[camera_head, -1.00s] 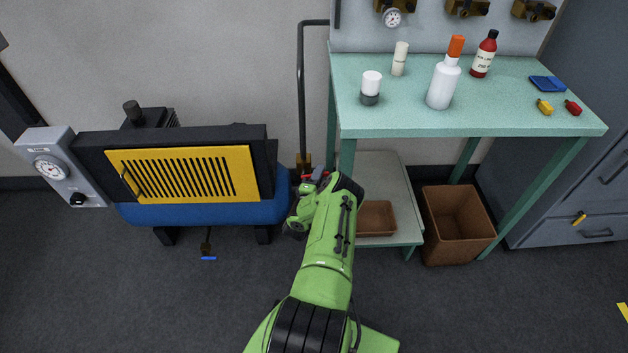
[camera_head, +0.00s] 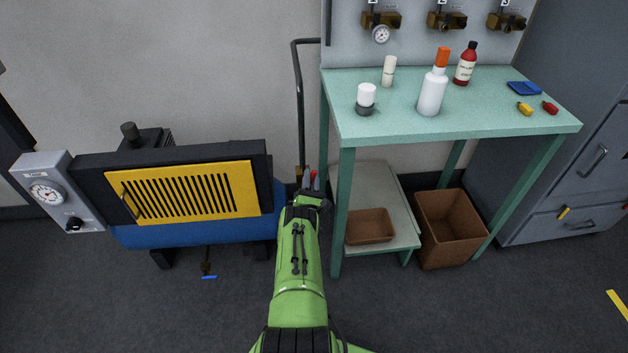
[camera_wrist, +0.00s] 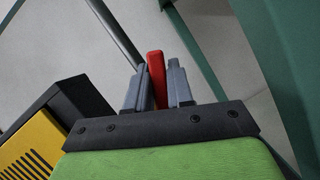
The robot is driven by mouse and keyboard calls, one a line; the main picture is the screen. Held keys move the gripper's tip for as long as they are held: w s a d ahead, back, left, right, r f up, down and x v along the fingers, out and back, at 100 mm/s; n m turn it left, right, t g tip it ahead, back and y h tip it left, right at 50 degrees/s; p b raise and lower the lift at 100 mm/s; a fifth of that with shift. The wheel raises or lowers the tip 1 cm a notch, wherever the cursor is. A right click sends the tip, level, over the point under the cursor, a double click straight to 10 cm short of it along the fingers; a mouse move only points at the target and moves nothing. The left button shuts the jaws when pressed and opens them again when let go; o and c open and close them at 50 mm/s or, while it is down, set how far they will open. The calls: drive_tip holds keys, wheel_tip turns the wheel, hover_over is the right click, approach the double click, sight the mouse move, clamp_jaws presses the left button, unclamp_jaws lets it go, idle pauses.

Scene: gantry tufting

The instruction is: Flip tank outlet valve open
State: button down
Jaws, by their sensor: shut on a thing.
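A red lever (camera_wrist: 156,72) stands between the two grey fingers of my gripper (camera_wrist: 158,88) in the wrist view, its tip showing past them. My gripper is shut on it. In the head view my gripper (camera_head: 312,186) is at the right end of the blue tank (camera_head: 195,233), and a small red part of the lever (camera_head: 314,174) shows there. A brass-coloured fitting (camera_head: 300,173) shows beside it at the foot of the dark pipe (camera_head: 299,110). The valve body under the lever is hidden by my gripper and arm.
A yellow slotted guard (camera_head: 183,191) in a black housing is close left of my gripper. The green bench's leg (camera_head: 343,210) is close on the right. A blue-tipped lever (camera_head: 209,277) hangs below the tank. Brown bins stand on the lower shelf (camera_head: 385,180) and floor.

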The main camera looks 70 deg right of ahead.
drive_tip(key=shift+w+a+r+n+t+y, duration=0.1)
drive_tip(key=shift+w+a+n+t+y, duration=0.2)
drive_tip(key=shift+n+t, duration=0.65)
drive_tip(key=shift+w+a+r+n+t+y, duration=0.1)
drive_tip(key=shift+w+n+t, duration=0.25)
drive_tip(key=shift+n, duration=1.1)
drive_tip(key=shift+w+a+n+t+y, duration=0.15)
drive_tip(key=shift+w+n+t, duration=0.35)
drive_tip(key=shift+n, duration=0.7)
drive_tip(key=shift+s, duration=0.1)
drive_tip(key=c, duration=1.1)
unclamp_jaws()
